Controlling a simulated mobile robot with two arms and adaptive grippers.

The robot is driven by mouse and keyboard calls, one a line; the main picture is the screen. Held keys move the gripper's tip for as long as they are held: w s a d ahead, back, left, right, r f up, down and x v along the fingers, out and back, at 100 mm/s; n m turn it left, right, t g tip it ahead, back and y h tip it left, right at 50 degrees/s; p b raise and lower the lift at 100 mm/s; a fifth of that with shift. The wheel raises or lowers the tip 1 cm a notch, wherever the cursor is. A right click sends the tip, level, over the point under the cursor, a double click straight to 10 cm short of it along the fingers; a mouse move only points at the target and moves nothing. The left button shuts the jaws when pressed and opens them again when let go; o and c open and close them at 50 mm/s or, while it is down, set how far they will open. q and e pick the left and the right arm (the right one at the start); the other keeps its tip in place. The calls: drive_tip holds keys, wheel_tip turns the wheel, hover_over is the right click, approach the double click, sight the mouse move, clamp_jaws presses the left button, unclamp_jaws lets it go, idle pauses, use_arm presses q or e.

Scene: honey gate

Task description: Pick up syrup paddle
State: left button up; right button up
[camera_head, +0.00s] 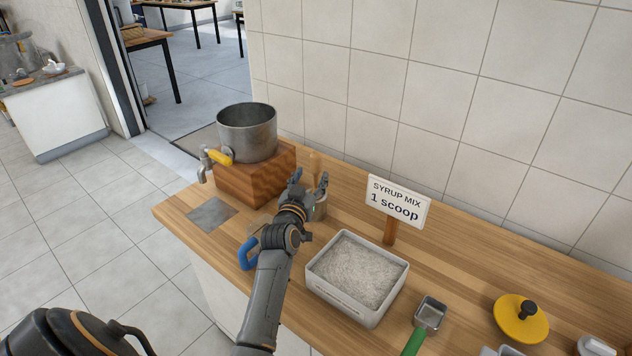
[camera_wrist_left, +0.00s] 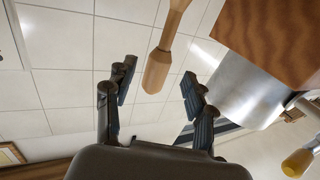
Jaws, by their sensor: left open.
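The syrup paddle (camera_head: 315,160) is wooden. In the head view only a small piece of it shows, standing up behind my left gripper (camera_head: 310,180). Below it is a small round holder (camera_head: 320,208), partly hidden by the gripper. In the left wrist view the paddle's rounded wooden end (camera_wrist_left: 157,72) appears between the two spread fingers of my left gripper (camera_wrist_left: 159,76), with gaps on both sides. The fingers are open and no contact is visible. My right gripper is not in view.
A metal pot (camera_head: 247,133) with a yellow-handled tap stands on a wooden block (camera_head: 255,180), left of the gripper. A white tub of grains (camera_head: 315,275), a sign (camera_head: 398,202), a green-handled scoop (camera_head: 415,342) and a yellow lid (camera_head: 521,322) are to the right. A blue handle (camera_head: 248,253) shows beside my arm.

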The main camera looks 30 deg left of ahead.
sight(314, 171)
use_arm(q)
drive_tip(key=shift+x, duration=0.8)
drive_tip(key=shift+p+x, duration=0.35)
drive_tip(key=shift+x, duration=0.85)
drive_tip(key=shift+w+a+f, duration=0.15)
drive_tip(key=shift+w, duration=0.4)
clamp_jaws()
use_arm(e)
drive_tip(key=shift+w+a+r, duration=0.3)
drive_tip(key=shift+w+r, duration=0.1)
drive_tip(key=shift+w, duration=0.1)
